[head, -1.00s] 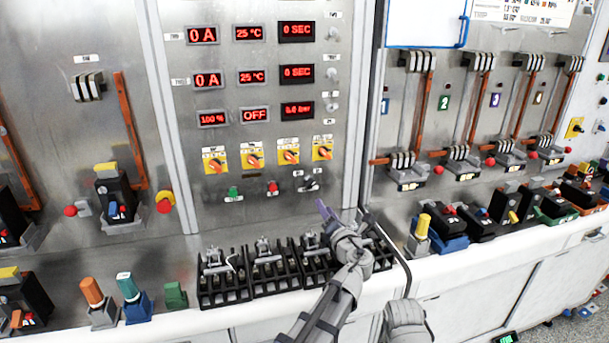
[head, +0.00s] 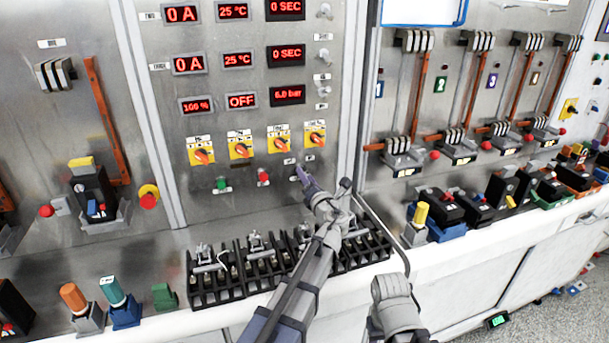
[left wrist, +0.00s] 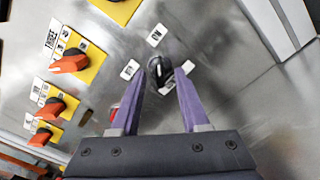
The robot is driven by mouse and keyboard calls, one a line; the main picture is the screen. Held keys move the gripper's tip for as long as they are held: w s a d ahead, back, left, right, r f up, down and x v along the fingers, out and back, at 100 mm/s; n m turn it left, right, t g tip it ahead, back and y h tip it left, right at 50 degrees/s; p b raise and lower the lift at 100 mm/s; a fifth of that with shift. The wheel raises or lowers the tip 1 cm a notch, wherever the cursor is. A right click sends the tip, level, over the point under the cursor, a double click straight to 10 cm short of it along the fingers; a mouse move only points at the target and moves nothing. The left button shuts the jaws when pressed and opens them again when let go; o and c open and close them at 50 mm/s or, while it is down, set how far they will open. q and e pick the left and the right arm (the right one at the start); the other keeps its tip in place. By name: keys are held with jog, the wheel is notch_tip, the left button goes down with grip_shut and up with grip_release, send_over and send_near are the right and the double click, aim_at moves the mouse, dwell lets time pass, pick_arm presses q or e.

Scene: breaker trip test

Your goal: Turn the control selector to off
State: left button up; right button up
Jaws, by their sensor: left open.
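The control selector (left wrist: 163,75) is a small black knob on the metal panel, with white labels around it; one label reads ON. In the left wrist view it sits between the purple fingertips of my left gripper (left wrist: 169,68). The gripper is open, and I cannot tell whether either finger touches the knob. In the head view my left gripper (head: 303,176) is at the lower right of the middle panel, and it mostly hides the selector.
Several yellow selectors with orange handles (head: 240,148) sit above and to the left. A green button (head: 221,184) and a red button (head: 263,177) are left of the gripper. Black terminal blocks (head: 213,286) stand on the ledge below.

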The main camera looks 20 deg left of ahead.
pick_arm(q)
jog(key=shift+x, duration=0.95)
grip_shut()
